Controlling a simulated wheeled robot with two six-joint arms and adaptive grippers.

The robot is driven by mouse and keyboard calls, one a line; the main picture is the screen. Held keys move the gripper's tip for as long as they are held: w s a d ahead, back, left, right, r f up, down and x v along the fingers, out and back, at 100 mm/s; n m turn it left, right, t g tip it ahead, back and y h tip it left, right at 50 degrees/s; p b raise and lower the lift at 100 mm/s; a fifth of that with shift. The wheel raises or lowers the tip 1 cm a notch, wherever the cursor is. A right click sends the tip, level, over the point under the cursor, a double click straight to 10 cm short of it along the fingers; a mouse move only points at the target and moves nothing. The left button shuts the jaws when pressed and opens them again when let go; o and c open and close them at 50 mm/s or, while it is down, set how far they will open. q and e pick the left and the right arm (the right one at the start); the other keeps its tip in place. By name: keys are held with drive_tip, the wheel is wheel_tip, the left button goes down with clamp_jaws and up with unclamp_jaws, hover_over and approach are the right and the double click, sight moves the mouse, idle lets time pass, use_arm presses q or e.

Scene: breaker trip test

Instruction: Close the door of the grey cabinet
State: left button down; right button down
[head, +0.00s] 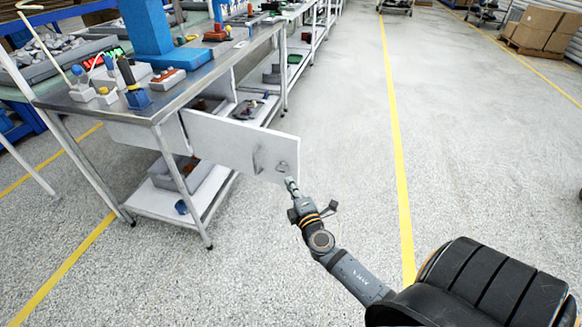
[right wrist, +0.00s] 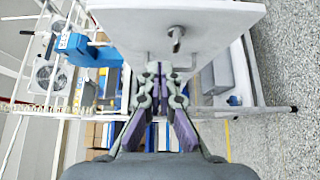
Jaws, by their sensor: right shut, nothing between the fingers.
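The grey cabinet (head: 140,134) hangs under the metal workbench top. Its door (head: 228,140) stands open, a flat pale panel swung out from the bench toward the right. A handle (head: 257,160) sits near the door's free end. My right gripper (head: 291,185) is shut and empty, by the lower corner of the door's free end; whether it touches the panel I cannot tell. In the right wrist view, the shut fingertips (right wrist: 163,70) lie just below the door (right wrist: 225,28) and its handle (right wrist: 177,38). My left gripper is not in view.
The workbench top (head: 205,70) carries a blue press column (head: 148,30) and several small devices. A lower shelf (head: 165,200) holds a grey bin. The floor right of the door is clear, with a yellow line (head: 393,120). Cardboard boxes (head: 540,25) stand far right.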

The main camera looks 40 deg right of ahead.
sight(287, 161)
drive_tip(key=w+d, duration=0.1)
drive_tip(key=w, duration=0.1)
drive_tip(key=w+d, duration=0.1)
drive_tip(key=w, duration=0.1)
drive_tip(key=w+d, duration=0.1)
drive_tip(key=w, duration=0.1)
drive_tip(key=shift+d, duration=0.4)
drive_tip(key=shift+w+d, duration=0.15)
drive_tip(key=shift+d, duration=0.15)
